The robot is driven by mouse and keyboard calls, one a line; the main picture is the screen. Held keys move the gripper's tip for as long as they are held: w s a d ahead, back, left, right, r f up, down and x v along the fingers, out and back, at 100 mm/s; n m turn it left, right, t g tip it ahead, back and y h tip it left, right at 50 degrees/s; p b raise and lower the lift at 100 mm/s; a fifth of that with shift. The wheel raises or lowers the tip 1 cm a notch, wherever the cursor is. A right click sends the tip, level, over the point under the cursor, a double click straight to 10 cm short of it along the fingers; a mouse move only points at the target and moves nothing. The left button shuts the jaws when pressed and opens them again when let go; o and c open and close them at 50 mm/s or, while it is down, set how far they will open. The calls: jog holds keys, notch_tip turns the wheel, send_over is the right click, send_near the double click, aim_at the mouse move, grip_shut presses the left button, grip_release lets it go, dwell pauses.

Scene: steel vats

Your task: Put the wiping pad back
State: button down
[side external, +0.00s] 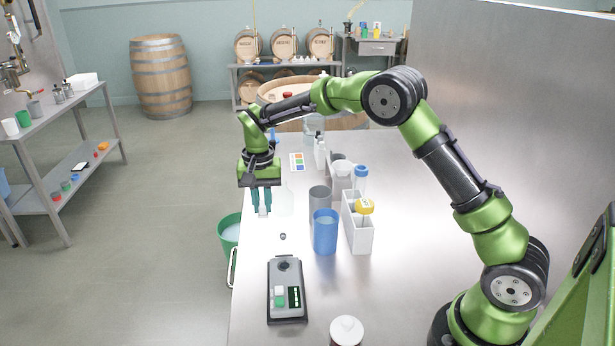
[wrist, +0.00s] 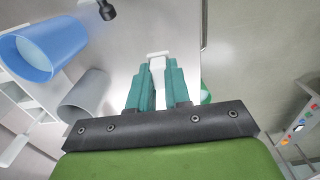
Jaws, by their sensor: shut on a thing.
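My gripper (side external: 262,213) hangs fingers-down over the left edge of the steel table, with teal fingers. It is shut on a small white piece (wrist: 157,68), which looks like the wiping pad; its wider end sticks out past the fingertips in the wrist view. In the side view only a bit of white (side external: 263,214) shows between the fingertips. It appears to be held above the table, but the gap is hard to judge. The fingers hide much of it.
A blue cup (side external: 325,232), a grey cup (side external: 319,205) and a white rack (side external: 358,232) stand to the right. A grey device (side external: 286,290) lies in front, with a small ring (side external: 283,236) behind it. A green bucket (side external: 229,228) is beside the table's left edge.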

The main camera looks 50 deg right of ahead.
aim_at(265, 239)
notch_tip(265, 239, down, 8)
jog(key=shift+r, duration=0.25)
jog(key=shift+f, duration=0.1)
jog(key=c, duration=1.1)
grip_release()
